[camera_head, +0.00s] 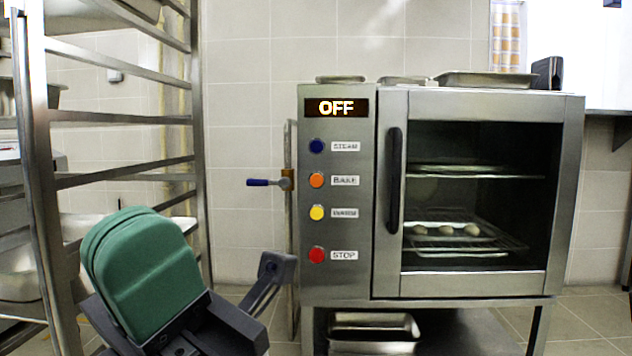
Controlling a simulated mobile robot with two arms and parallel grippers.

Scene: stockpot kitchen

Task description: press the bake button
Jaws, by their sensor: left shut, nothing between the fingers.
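The steel oven (480,104) stands ahead, with a control panel on its left side. The orange bake button (316,181) is on that panel, second from the top, with a BAKE label beside it. The blue steam button (316,146) is above it; the yellow warm button (316,213) and red stop button (316,255) are below. The display (336,108) reads OFF. My left gripper (278,266) is at the lower left, dark grey behind a green part of my arm. It is shut and empty, left of and below the bake button, apart from it. My right gripper is out of view.
The oven door with its black handle (394,180) is shut; several pale items (446,230) lie on a rack inside. A blue-handled valve (262,183) sticks out left of the panel. A tall metal rack (198,130) stands at left. A steel pan (374,330) sits below the oven.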

